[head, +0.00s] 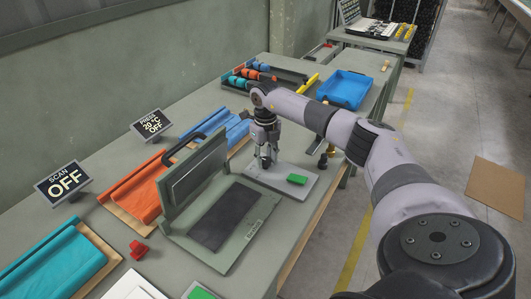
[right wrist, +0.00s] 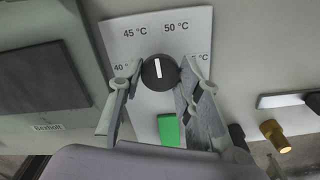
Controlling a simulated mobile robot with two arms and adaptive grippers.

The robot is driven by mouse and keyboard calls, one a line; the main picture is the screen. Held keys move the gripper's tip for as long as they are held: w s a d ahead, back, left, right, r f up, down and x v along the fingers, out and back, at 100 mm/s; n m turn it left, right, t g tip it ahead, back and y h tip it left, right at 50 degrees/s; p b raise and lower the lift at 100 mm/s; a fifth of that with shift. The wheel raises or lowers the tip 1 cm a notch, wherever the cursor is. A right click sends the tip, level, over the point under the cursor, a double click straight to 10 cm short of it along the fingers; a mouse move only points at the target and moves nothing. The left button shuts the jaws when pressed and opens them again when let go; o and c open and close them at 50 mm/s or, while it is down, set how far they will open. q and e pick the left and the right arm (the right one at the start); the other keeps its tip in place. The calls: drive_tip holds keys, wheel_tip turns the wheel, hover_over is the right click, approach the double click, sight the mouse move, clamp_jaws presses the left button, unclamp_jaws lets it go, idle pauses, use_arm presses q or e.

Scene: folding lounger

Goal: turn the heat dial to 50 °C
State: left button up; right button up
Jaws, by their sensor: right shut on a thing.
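The heat dial (right wrist: 160,74) is a round black knob on a pale panel (right wrist: 203,22). Its white pointer line stands nearly straight up in the right wrist view, between the 45 °C mark (right wrist: 135,33) and the 50 °C mark (right wrist: 176,27). The 40 °C label shows at the left; the label at the right is partly hidden by a finger. My right gripper (head: 265,162) points down over the panel, its fingers on either side of the dial and shut on it. My left gripper is not in view.
A green button (head: 297,179) sits on the panel near the dial. The opened press (head: 240,215) stands just left of it. A display (head: 151,123) reads "PRESS 20 °C OFF"; another (head: 63,182) reads "SCAN OFF". A blue tray (head: 344,89) lies farther back.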

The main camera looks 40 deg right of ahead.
sight(266, 160)
drive_tip(key=m+p, duration=0.1)
drive_tip(key=m, duration=0.5)
drive_tip(key=shift+r+p, duration=0.1)
drive_tip(key=shift+p, duration=0.3)
drive_tip(key=shift+m, duration=0.3)
drive_tip(key=o, duration=1.2)
wheel_tip(266, 160, up, 12)
drive_tip(key=shift+f, duration=0.1)
